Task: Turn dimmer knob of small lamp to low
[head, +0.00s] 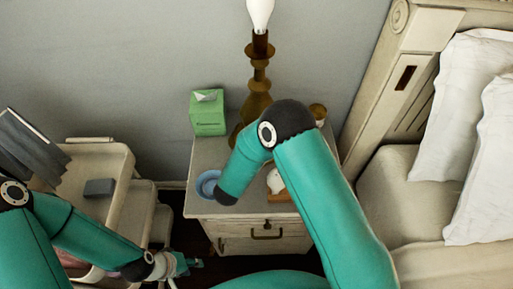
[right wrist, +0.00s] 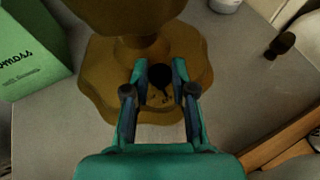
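The small lamp has a brown turned base (head: 257,85) and a bare white bulb (head: 260,14); it stands on the nightstand (head: 207,150) against the wall. In the right wrist view its scalloped brown foot (right wrist: 110,75) carries a dark round dimmer knob (right wrist: 160,76). My right gripper (right wrist: 160,72) is open, with one fingertip on each side of the knob; I cannot tell whether they touch it. In the head view the right gripper and the knob are hidden behind my right arm. My left gripper (head: 184,265) is low, in front of the nightstand, away from the lamp; its opening is unclear.
A green tissue box (head: 208,115) stands left of the lamp. A blue dish (head: 207,184), a white round object (head: 275,180) and a small brown jar (head: 318,112) share the nightstand. A cart (head: 110,165) stands at left, the bed with pillows (head: 480,130) at right.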

